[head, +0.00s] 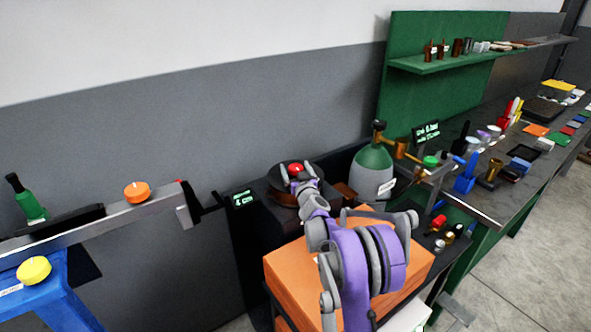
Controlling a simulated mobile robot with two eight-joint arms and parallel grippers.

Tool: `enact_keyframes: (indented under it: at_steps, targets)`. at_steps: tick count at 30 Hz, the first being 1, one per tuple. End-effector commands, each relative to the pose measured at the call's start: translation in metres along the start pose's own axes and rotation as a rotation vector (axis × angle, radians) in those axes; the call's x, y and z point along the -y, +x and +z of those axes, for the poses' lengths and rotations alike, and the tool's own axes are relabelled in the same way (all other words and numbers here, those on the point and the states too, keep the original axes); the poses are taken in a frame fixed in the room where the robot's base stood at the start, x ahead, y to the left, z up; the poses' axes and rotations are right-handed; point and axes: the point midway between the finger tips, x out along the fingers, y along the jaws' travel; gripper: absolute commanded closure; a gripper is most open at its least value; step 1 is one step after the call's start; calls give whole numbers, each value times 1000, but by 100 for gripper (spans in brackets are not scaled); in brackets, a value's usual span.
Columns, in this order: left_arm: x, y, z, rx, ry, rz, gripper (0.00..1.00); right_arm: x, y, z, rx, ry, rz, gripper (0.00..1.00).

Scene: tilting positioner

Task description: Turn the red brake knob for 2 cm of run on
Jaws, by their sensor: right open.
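The red brake knob (296,168) sits on top of a dark round-topped unit behind the orange block. My right gripper (298,177) is at the knob, its fingers open at the knob's near side. Whether the fingers touch the knob cannot be told, since my wrist hides part of the unit. A small dark display (242,199) with green text stands left of the unit; its last line seems to read 4 cm. My left gripper is not in view.
An orange block (284,272) lies under my right arm. A green-topped gas cylinder (373,169) stands right of the knob. A metal rail (108,221) with an orange knob (137,192) is at left. A cluttered bench (480,205) extends right.

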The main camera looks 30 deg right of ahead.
Motion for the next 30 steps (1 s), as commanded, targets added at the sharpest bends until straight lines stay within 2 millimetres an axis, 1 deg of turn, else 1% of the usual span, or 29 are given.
enact_keyframes:
  at_steps: [2, 5, 12, 15, 18, 23, 30]
  targets:
    - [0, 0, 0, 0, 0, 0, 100, 0, -5, -1, 0, 0, 0, 7]
    - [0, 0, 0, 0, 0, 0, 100, 0, -18, -1, 0, 1, 1, 7]
    - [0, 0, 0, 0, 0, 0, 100, 0, -67, 0, 0, -1, 1, 7]
    - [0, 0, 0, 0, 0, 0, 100, 0, -85, 0, 0, 0, 0, 7]
    - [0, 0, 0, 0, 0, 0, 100, 0, -98, 0, 0, 0, 0, 7]
    - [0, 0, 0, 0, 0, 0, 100, 0, -108, 0, 0, -1, 0, 7]
    - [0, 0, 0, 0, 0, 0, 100, 0, -109, 0, 0, 0, 0, 7]
